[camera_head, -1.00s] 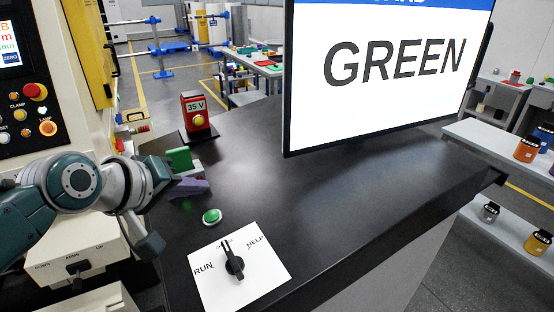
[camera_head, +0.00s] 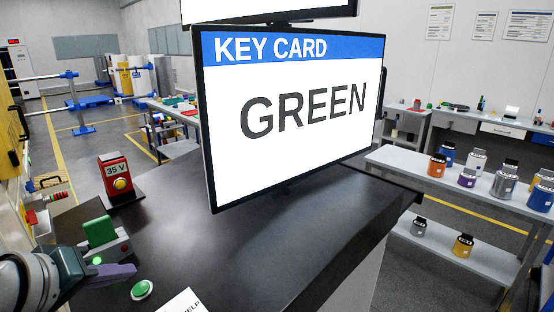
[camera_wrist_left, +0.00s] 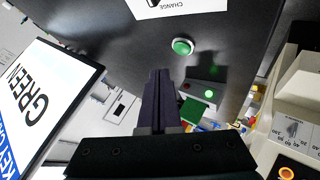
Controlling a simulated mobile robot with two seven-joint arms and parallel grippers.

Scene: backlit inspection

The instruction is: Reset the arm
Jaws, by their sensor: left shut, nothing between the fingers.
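My left gripper (camera_head: 118,274) is shut with nothing between its dark fingers. It is at the lower left in the head view, in front of a card reader (camera_head: 123,247), and the wrist view shows its fingers pressed together (camera_wrist_left: 160,84). A green key card (camera_head: 100,231) stands upright at the reader, apart from the fingers in the picture. A green light (camera_head: 97,261) glows there and also shows in the wrist view (camera_wrist_left: 208,93). A monitor (camera_head: 290,115) reads "KEY CARD GREEN". My right gripper is not in view.
A green push button (camera_head: 143,290) is on the dark counter (camera_head: 270,255) close to my fingers. A red "35 V" box (camera_head: 119,177) stands behind. Shelves with several jars (camera_head: 468,178) are at the right.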

